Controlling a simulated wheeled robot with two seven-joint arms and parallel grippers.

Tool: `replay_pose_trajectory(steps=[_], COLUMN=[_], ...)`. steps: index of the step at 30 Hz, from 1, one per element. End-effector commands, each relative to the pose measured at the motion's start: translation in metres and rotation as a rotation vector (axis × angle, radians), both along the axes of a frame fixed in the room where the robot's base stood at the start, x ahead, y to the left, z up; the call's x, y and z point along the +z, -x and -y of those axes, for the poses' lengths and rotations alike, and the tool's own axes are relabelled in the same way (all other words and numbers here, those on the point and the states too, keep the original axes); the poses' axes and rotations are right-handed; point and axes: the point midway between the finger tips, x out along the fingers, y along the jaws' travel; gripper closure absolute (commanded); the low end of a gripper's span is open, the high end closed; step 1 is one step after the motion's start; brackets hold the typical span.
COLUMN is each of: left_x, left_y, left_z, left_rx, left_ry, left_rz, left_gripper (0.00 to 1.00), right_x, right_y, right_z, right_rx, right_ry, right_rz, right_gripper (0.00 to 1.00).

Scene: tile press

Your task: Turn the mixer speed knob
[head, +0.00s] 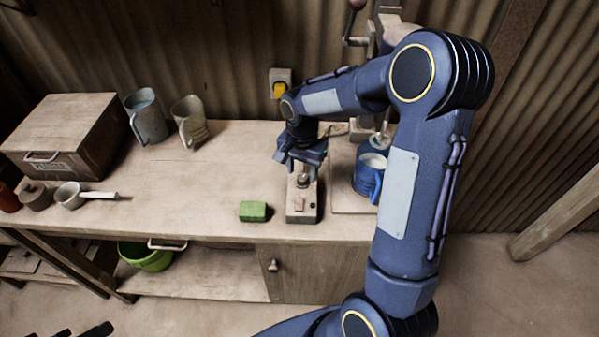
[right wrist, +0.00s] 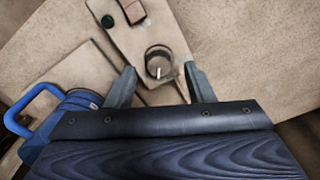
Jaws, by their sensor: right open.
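The speed knob (right wrist: 159,63), a dark round dial with a white pointer mark, sits on the pale control box (right wrist: 125,40). The box (head: 302,205) stands near the bench's front edge in the head view. My right gripper (head: 303,172) is over the far end of the box, pointing down. In the right wrist view its open fingers (right wrist: 158,84) are on either side of the knob, with gaps; contact does not show. The mixer's whisk (head: 380,140) stands over a blue jug (head: 368,172). Dark tips at the head view's bottom left may be my left gripper.
A green block (head: 253,211) lies left of the control box. The blue jug is close on its right, partly behind my right arm. A wooden box (head: 70,135), two jugs and a saucepan (head: 70,195) stand further left. The bench middle is clear.

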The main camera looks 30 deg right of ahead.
Motion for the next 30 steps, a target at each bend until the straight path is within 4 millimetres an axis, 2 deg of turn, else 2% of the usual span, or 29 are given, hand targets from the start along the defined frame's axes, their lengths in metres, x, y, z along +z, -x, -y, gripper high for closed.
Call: replay_pose_trajectory(steps=[6, 14, 24, 30], left_x=[0.002, 0.002, 0.002, 0.001], left_y=[0.000, 0.000, 0.000, 0.000], left_z=[0.000, 0.000, 0.000, 0.000], left_rx=[0.000, 0.000, 0.000, 0.000], left_ry=[0.000, 0.000, 0.000, 0.000], left_rz=[0.000, 0.000, 0.000, 0.000], left_gripper=[0.51, 0.51, 0.51, 0.51], right_x=[-0.017, -0.019, -0.018, -0.018], right_y=[0.000, 0.000, 0.000, 0.000], right_z=[0.000, 0.000, 0.000, 0.000], right_rx=[0.000, 0.001, 0.001, 0.014], right_ry=[0.000, -0.001, -0.001, -0.001], right_rz=[0.000, 0.001, 0.001, 0.001], right_gripper=[0.52, 0.52, 0.96, 0.96])
